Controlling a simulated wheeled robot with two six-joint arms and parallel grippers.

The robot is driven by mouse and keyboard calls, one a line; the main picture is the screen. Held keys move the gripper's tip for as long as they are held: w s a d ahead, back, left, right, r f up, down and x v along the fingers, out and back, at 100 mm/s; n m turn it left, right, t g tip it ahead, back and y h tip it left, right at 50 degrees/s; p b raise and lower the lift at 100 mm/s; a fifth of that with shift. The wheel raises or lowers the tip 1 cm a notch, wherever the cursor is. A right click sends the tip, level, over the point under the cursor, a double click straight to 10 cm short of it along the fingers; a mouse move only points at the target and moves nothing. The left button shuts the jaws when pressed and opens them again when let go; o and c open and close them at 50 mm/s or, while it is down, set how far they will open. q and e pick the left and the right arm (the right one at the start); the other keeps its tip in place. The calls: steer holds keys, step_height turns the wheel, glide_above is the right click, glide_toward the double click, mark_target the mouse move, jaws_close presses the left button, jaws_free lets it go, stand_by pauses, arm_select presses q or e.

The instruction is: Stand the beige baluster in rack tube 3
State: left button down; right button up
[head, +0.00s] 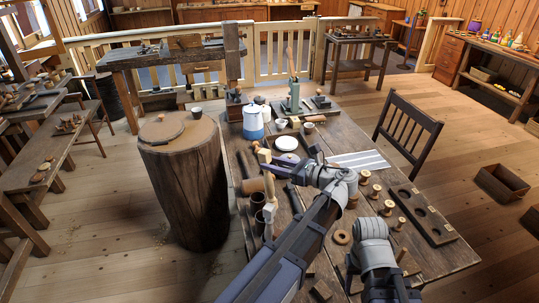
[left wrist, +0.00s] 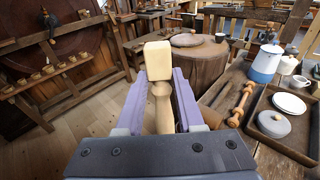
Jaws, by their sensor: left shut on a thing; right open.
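The beige baluster (head: 269,186) stands roughly upright at the left edge of the table, its square block end at the top. In the left wrist view the baluster (left wrist: 160,62) is between the two purple fingers of my left gripper (left wrist: 160,85), which is shut on it below the block. Dark upright tubes (head: 258,201) stand just beside and below the baluster in the head view. I see no numbers on them, and I cannot tell whether its lower end is inside one. My right gripper (head: 384,287) is at the table's front, pointing down, open, partly hidden by its wrist.
A large wooden stump (head: 185,190) stands left of the table. A blue and white pot (head: 253,122) and a white plate (head: 286,143) are behind the baluster. Several spools (head: 376,191) and a board with round holes (head: 424,214) lie at the right.

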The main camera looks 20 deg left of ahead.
mark_target(269, 182)
arm_select(q)
steer(key=r, duration=0.1)
steer(key=r+y, duration=0.1)
steer(key=s+r, duration=0.1)
steer(key=shift+a+r+y, duration=0.2)
steer(key=shift+a+y, duration=0.1)
steer(key=shift+f, duration=0.15)
step_height(269, 182, down, 5)
steer(key=b, duration=0.5)
steer(key=shift+f, duration=0.2)
arm_select(e)
step_height(269, 182, down, 5)
steer(key=shift+f, duration=0.15)
arm_select(q)
steer(key=shift+d+f+b, duration=0.1)
steer(key=shift+f+b, duration=0.25)
steer(key=shift+b, duration=0.25)
arm_select(e)
steer(key=shift+f, duration=0.4)
arm_select(q)
steer(key=shift+f+b, duration=0.55)
arm_select(e)
steer(key=shift+f, duration=0.55)
arm_select(q)
steer(key=shift+f+b, duration=1.3)
arm_select(e)
steer(key=shift+f, duration=1.3)
